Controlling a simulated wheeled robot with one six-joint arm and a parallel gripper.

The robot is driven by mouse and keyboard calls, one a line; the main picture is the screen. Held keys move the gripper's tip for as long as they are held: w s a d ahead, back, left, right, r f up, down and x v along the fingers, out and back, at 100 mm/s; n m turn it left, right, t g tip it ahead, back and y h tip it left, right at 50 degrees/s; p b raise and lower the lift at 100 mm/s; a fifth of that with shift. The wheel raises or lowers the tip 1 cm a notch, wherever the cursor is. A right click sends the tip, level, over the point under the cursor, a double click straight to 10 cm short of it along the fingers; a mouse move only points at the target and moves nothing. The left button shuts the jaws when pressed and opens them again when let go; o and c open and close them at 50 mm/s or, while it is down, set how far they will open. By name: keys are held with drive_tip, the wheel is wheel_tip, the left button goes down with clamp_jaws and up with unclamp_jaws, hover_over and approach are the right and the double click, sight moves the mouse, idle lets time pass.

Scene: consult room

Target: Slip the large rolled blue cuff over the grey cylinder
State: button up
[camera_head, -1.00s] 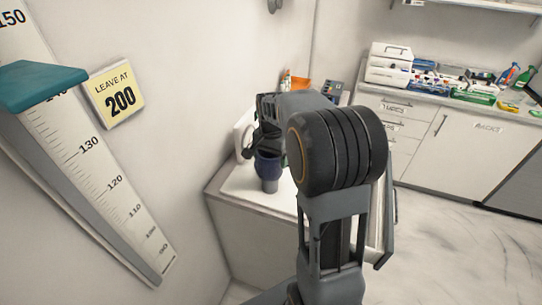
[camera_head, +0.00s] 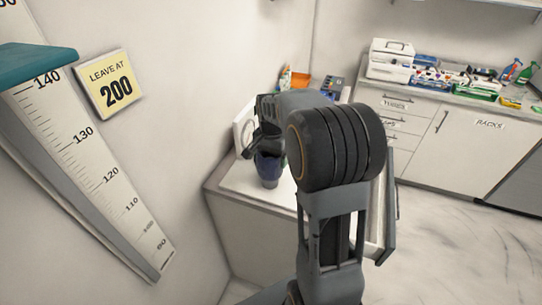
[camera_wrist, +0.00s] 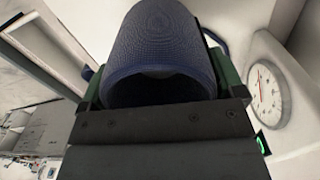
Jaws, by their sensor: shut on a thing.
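The rolled blue cuff (camera_head: 267,166) hangs below my gripper (camera_head: 262,152) in the head view, above the white cabinet top. In the wrist view the cuff (camera_wrist: 160,35) fills the top middle, with my gripper's (camera_wrist: 162,85) green-edged jaws at its two sides; they are shut on it. The grey cylinder (camera_head: 270,184) shows as a short stub directly under the cuff in the head view. The cuff appears around its upper part, but how deep cannot be told. The cylinder is not clearly visible in the wrist view.
The cabinet top (camera_head: 230,183) is bare to the left of the cylinder. A white device with a round dial (camera_wrist: 268,93) stands close beside the gripper. An orange item (camera_head: 301,80) lies behind. The wall with a height scale (camera_head: 85,140) is to the left.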

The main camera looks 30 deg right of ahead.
drive_tip(key=shift+f+b, duration=1.8)
drive_tip(key=shift+f, duration=0.85)
drive_tip(key=o, duration=0.8)
drive_tip(key=shift+r, duration=0.15)
wheel_tip(320, 180, up, 14)
drive_tip(key=shift+f, duration=0.15)
